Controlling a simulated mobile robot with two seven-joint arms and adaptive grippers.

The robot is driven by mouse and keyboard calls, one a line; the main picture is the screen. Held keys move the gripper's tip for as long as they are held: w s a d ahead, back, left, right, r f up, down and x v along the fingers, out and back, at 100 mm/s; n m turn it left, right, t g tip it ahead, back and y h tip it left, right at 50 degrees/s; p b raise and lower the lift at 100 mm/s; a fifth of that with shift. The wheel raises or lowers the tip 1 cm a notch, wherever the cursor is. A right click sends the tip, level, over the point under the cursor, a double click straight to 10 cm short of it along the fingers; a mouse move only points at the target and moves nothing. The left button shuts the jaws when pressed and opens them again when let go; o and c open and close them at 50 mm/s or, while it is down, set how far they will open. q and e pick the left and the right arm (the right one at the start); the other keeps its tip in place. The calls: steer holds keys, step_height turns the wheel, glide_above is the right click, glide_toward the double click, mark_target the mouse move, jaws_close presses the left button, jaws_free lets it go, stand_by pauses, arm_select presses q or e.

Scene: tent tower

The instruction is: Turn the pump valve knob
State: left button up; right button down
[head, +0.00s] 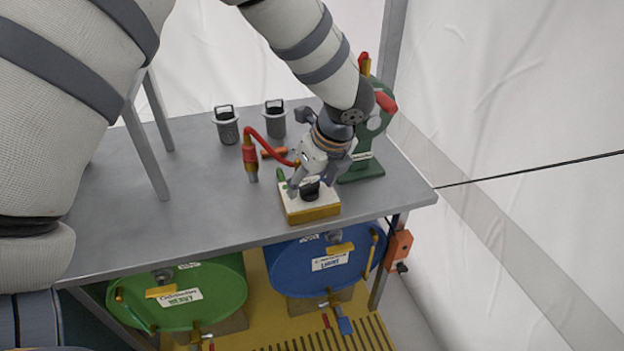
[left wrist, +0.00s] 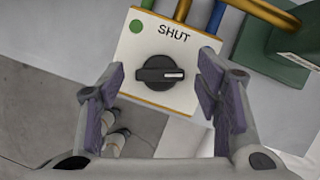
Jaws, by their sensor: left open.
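The pump valve is a white-topped box with a yellow lower side (head: 313,213) near the front edge of the grey table. Its black round knob (head: 310,192) is on top. In the left wrist view the knob (left wrist: 158,73) has a raised grip bar lying crosswise, its white mark pointing right. The white face (left wrist: 128,75) reads SHUT and has a green dot. My left gripper (head: 312,182) is above the box, open, pointing down. In the left wrist view its fingers (left wrist: 161,88) are on either side of the knob, apart from it. My right gripper is not in view.
A green stand (head: 362,170) with a red handle is close behind the box. A red-hosed nozzle (head: 250,155) and two grey mesh canisters (head: 227,128) (head: 275,120) stand left and behind. Below are green (head: 205,285) and blue (head: 300,265) drums. The table's left part (head: 110,225) is clear.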

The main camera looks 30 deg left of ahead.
arm_select(q)
steer(key=c, duration=1.2)
steer(key=shift+o, duration=0.2)
steer(key=shift+w+n+g, duration=0.1)
steer(key=shift+n+g, duration=0.3)
steer(key=shift+n, duration=0.7)
steer(key=n+g, duration=0.1)
steer(key=n, duration=0.1)
steer(key=shift+n, duration=0.4)
steer(key=n, duration=0.1)
steer(key=n+g, duration=0.1)
steer(key=n, duration=0.1)
steer(key=shift+w+f+g+b, duration=0.1)
steer(key=shift+w+g+b, duration=0.05)
steer(key=shift+g+b, duration=0.2)
steer(key=shift+n+g+h+b, duration=0.35)
steer(key=shift+n+g, duration=0.1)
steer(key=shift+n, duration=1.25)
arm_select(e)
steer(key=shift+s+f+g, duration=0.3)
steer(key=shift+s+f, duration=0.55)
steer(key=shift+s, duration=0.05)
arm_select(q)
steer(key=shift+n, duration=0.3)
